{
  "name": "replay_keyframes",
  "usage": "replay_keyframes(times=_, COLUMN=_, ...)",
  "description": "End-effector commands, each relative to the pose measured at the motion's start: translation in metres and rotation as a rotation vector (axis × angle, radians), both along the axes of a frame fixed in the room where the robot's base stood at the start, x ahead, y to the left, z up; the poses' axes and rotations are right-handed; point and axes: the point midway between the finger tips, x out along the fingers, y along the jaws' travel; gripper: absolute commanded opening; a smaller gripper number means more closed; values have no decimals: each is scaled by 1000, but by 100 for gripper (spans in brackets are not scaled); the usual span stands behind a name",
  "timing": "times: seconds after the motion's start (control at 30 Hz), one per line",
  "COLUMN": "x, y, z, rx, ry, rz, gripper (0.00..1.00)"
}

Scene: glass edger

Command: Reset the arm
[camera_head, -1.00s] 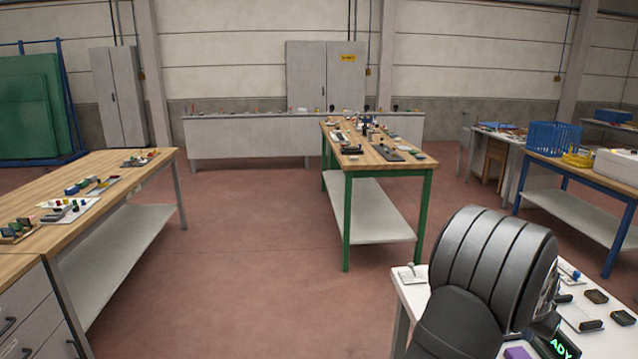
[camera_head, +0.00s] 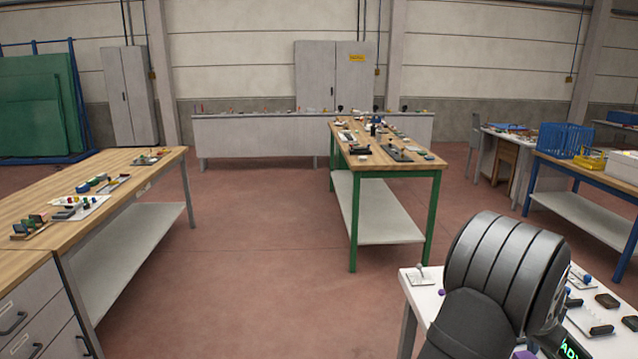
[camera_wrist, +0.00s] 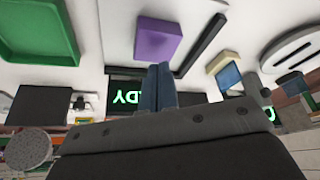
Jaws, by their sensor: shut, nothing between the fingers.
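My gripper (camera_wrist: 158,86) shows in the wrist view with its two blue-grey fingers together and nothing between them. It is over or near a white table top, in front of a dark display with green letters (camera_wrist: 126,97). In the head view my arm stands at the lower right, over the white table (camera_head: 412,286); the fingers are hidden there. The wrist view shows a purple block (camera_wrist: 158,40) just beyond the fingertips and a green tray (camera_wrist: 38,30) at the upper left. I cannot tell whether the fingers touch anything.
Small dark blocks (camera_head: 607,300) lie on the white table right of my arm. A green-legged bench (camera_head: 390,172) with tools stands mid-room. A wooden bench (camera_head: 130,185) is at left, a blue crate (camera_head: 565,140) at right. The floor (camera_head: 260,250) between benches is clear.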

Motion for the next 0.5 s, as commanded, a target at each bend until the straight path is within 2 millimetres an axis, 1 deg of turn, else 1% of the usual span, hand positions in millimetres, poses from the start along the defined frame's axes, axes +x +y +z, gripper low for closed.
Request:
replay_keyframes(times=0.03, x=0, y=-1, z=11, rx=-3, ry=-2, rz=0, gripper=0)
replay_keyframes(times=0.3, x=0, y=0, z=65, rx=-4, ry=-4, rz=-1, gripper=0)
replay_keyframes(times=0.33, x=0, y=1, z=52, rx=4, ry=2, rz=-1, gripper=0)
replay_keyframes(times=0.5, x=0, y=0, z=16, rx=3, ry=2, rz=0, gripper=0)
